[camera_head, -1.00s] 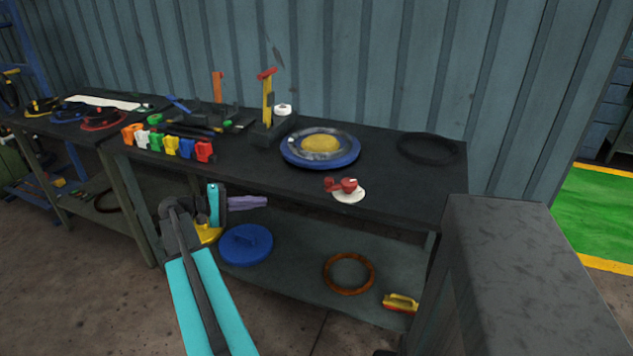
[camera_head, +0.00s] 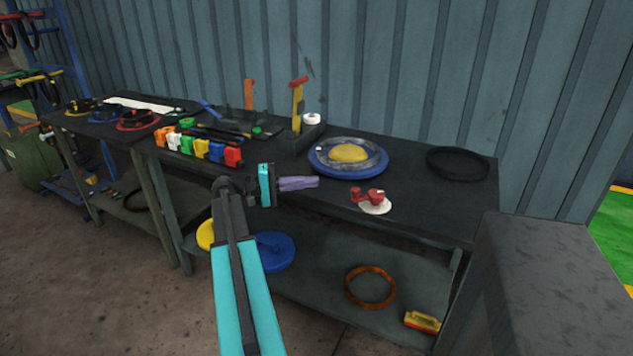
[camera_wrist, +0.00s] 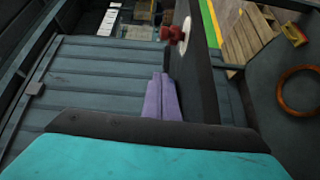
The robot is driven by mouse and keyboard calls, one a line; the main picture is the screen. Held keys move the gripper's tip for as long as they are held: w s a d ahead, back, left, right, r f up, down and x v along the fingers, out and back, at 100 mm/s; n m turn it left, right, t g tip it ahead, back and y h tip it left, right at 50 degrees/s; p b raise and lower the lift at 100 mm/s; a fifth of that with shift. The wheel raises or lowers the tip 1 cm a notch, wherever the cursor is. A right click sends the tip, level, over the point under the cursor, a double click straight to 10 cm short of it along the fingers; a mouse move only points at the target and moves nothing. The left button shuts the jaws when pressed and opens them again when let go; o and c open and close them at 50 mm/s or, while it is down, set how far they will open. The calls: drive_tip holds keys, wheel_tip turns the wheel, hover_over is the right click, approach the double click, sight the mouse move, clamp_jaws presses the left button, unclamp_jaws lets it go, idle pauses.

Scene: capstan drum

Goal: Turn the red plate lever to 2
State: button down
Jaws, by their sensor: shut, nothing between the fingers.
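The red lever (camera_head: 368,195) sits on a round white plate (camera_head: 376,208) near the front edge of the dark bench top. Marks on the plate are too small to read. My gripper (camera_head: 316,182) has purple fingers, shut and empty, pointing right toward the lever. It is left of the lever and apart from it, by the bench's front edge. In the wrist view the shut fingers (camera_wrist: 160,76) point up the picture. The red lever (camera_wrist: 172,33) and the edge of the white plate (camera_wrist: 185,34) show beyond their tips.
A blue-rimmed drum with a yellow centre (camera_head: 348,158) stands behind the lever. A black ring (camera_head: 458,163) lies to the right. Several coloured blocks (camera_head: 200,148) line the bench's left front. A grey block (camera_head: 548,260) stands at the front right. Bench top around the lever is clear.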

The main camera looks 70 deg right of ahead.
drive_tip(key=p, duration=0.1)
approach(368, 195)
drive_tip(key=d, duration=0.1)
drive_tip(key=d+r, duration=0.1)
drive_tip(key=d, duration=0.1)
drive_tip(key=d+r, duration=0.1)
drive_tip(key=d, duration=0.1)
drive_tip(key=shift+w+r, duration=0.1)
drive_tip(key=shift+r, duration=0.15)
drive_tip(key=shift+s+a+f, duration=0.1)
drive_tip(key=shift+s+a, duration=0.8)
drive_tip(key=shift+a, duration=0.2)
